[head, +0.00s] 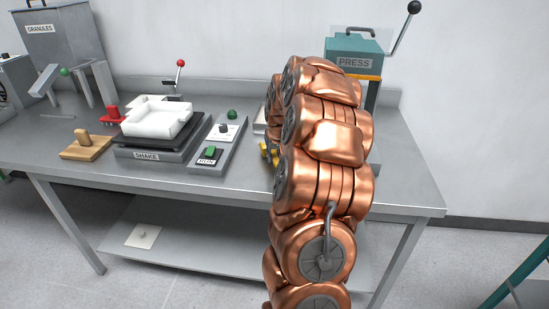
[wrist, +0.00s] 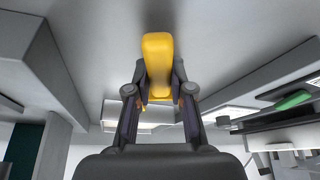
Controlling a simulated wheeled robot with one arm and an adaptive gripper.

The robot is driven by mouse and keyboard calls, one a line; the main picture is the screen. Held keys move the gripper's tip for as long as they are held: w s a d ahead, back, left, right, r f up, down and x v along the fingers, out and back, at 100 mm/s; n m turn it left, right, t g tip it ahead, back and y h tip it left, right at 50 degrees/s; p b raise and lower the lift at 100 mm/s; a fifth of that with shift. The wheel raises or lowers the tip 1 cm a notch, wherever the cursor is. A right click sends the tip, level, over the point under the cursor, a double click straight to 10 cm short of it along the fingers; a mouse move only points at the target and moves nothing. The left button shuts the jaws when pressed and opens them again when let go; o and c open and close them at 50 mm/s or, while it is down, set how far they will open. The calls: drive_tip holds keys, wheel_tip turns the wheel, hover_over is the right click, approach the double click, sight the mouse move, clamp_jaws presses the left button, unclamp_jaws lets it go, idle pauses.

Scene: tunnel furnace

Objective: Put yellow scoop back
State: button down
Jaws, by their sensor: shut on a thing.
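The yellow scoop (wrist: 158,62) is between the fingers of my gripper (wrist: 158,85) in the wrist view. My gripper is shut on it, and its yellow block-like part stands out past the fingertips. In the head view a small piece of yellow (head: 268,152) shows at the left edge of my copper arm, above the table. The rest of the scoop and most of my gripper are hidden behind my arm there.
The grey table (head: 400,185) holds a shaker (head: 150,154) with a white tray (head: 160,118), a control box (head: 212,155), a wooden block (head: 86,146) and a red-handled tool (head: 112,114). The press (head: 355,58) stands behind my arm. The front right tabletop is clear.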

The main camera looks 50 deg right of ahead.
drive_tip(key=shift+f, duration=0.75)
drive_tip(key=shift+f, duration=0.2)
drive_tip(key=c, duration=1)
unclamp_jaws()
drive_tip(key=shift+c, duration=0.2)
drive_tip(key=b+v, duration=0.1)
drive_tip(key=v, duration=1.1)
drive_tip(key=shift+r+b, duration=0.2)
drive_tip(key=shift+b, duration=0.2)
